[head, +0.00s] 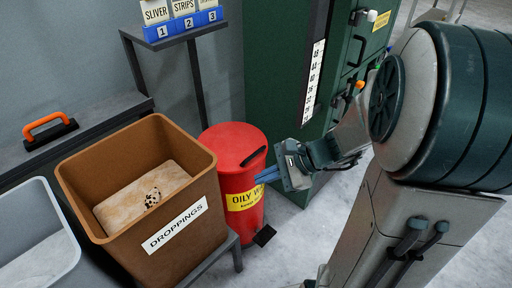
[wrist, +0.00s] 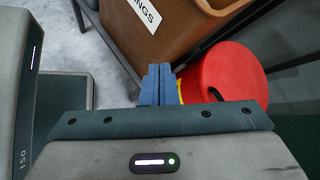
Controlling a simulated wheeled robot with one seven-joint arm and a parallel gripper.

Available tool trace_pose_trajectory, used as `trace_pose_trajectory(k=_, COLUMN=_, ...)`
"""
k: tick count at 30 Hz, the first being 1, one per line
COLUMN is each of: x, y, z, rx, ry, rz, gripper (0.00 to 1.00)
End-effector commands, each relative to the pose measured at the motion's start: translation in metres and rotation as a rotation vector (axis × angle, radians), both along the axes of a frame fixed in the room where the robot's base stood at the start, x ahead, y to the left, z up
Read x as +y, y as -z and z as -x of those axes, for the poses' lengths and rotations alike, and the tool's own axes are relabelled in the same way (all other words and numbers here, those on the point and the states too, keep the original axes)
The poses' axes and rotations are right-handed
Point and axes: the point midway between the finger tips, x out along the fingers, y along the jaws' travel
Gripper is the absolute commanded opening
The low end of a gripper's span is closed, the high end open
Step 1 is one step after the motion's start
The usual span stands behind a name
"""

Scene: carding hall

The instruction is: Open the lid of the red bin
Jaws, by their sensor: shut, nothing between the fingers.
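The red bin (head: 238,165) stands on the floor with its red lid (head: 232,143) down. A dark handle (head: 254,156) sits at the lid's front right edge, and a black pedal (head: 264,235) is at the base. A yellow label reading "OILY W..." is partly hidden by my gripper. My gripper (head: 268,175) is shut and empty, its blue fingers just in front of the bin, below the handle. In the wrist view the shut fingers (wrist: 157,84) point past the left side of the red lid (wrist: 226,74). I cannot tell whether they touch the bin.
A brown box labelled "DROPPINGS" (head: 180,228) stands left of the bin on a low stand. A green machine cabinet (head: 270,80) rises behind and right. A grey tub (head: 40,235) and an orange-handled tool (head: 48,126) are at left. Pale floor is clear in front of the bin.

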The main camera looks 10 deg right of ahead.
Motion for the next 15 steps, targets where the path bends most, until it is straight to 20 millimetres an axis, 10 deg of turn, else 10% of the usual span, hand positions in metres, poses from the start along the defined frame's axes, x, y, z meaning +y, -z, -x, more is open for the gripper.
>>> trace_pose_trajectory(k=1, x=-0.009, y=0.035, z=-0.013, rx=0.037, ry=0.105, rz=-0.075, gripper=0.0)
trace_pose_trajectory(k=6, x=-0.045, y=0.09, z=-0.056, rx=0.119, ry=0.445, rz=-0.307, gripper=0.0)
trace_pose_trajectory(k=15, x=-0.107, y=0.146, z=-0.092, rx=0.17, ry=0.813, rz=-0.541, gripper=0.0)
